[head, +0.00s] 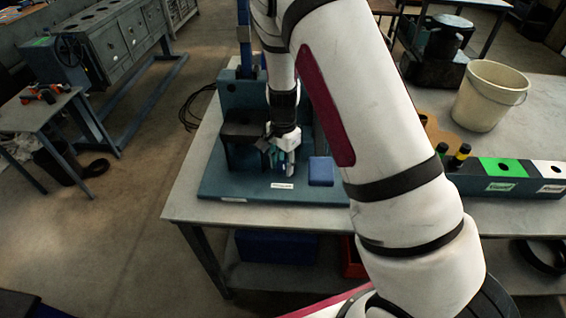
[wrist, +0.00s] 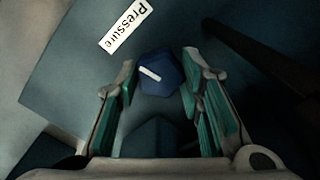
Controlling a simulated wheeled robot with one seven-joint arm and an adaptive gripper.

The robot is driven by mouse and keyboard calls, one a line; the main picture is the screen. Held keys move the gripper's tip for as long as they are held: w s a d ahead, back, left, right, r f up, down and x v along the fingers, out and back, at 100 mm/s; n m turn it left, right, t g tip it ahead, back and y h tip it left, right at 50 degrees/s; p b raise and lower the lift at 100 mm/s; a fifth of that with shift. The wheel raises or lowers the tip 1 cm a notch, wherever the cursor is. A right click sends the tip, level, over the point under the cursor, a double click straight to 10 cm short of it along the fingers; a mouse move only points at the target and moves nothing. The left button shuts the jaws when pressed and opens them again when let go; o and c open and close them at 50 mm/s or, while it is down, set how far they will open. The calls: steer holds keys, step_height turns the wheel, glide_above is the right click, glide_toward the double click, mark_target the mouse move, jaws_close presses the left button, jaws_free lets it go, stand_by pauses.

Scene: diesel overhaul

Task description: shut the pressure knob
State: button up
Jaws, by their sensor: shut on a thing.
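The pressure knob (wrist: 161,76) is a dark blue, many-sided knob with a white pointer line. In the wrist view it sits between the fingertips of my gripper (wrist: 160,84), whose green-padded fingers are shut on its sides. The pointer line slants down to the right in that view. A white label reading "Pressure" (wrist: 126,27) lies beside the knob. In the head view my gripper (head: 284,158) points down over the blue test stand (head: 255,187), and the knob is hidden there.
A small blue block (head: 321,171) stands just right of my gripper. A cream bucket (head: 490,95) and a long tray with green and white panels (head: 505,183) are on the table's right side. A side table (head: 40,113) stands at the left, across open floor.

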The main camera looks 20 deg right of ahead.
mark_target(283, 164)
steer(key=shift+m, duration=1.2)
steer(key=o, duration=1.1)
steer(key=shift+w, duration=0.1)
steer(key=shift+o, duration=0.2)
step_height(283, 164, up, 12)
